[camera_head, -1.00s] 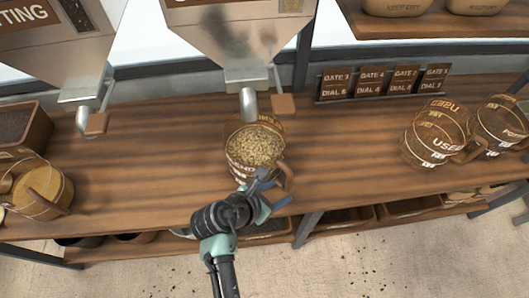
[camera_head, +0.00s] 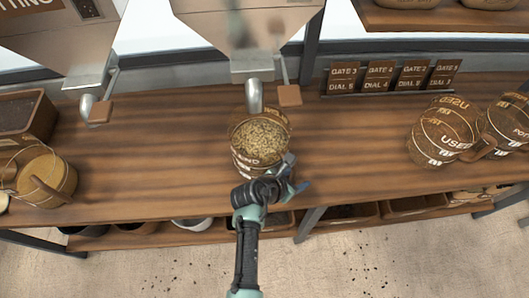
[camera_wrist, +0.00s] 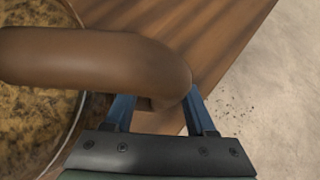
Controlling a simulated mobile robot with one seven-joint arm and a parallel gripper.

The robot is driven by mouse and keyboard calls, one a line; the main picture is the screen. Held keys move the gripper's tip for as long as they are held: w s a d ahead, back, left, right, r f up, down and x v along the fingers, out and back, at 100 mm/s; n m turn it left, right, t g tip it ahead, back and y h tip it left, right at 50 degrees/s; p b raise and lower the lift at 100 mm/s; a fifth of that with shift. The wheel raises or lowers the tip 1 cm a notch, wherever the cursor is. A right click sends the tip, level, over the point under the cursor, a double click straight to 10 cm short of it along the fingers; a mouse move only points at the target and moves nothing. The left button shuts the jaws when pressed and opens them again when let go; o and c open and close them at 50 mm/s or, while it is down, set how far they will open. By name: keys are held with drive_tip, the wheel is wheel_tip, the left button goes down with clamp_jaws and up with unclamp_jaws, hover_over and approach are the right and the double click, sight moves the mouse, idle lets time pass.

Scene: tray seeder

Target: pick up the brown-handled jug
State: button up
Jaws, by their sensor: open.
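The jug (camera_head: 249,160) stands upright on the wooden bench under the middle hopper's spout, full of pale brown grain-like material. In the wrist view its brown handle (camera_wrist: 95,58) runs across the upper left, with the jug's filled top (camera_wrist: 35,95) behind it at the left. My gripper (camera_head: 290,172) is at the jug's lower right side in the head view and hides the handle there. In the wrist view the blue fingers of my gripper (camera_wrist: 160,112) are apart, and the handle's rounded end lies over the space between them. I cannot tell whether they touch it.
The metal spout (camera_head: 254,97) hangs just above the jug. Two brown jugs (camera_head: 440,132) stand at the right of the bench, and a tan container (camera_head: 45,178) stands at the left. Gate and dial cards (camera_head: 391,77) stand at the back. Bench on both sides of the jug is clear.

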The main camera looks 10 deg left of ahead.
clamp_jaws()
idle(1.4)
drive_tip(key=shift+w+a+r, duration=0.1)
drive_tip(key=shift+w+r, duration=0.05)
drive_tip(key=shift+r, duration=0.05)
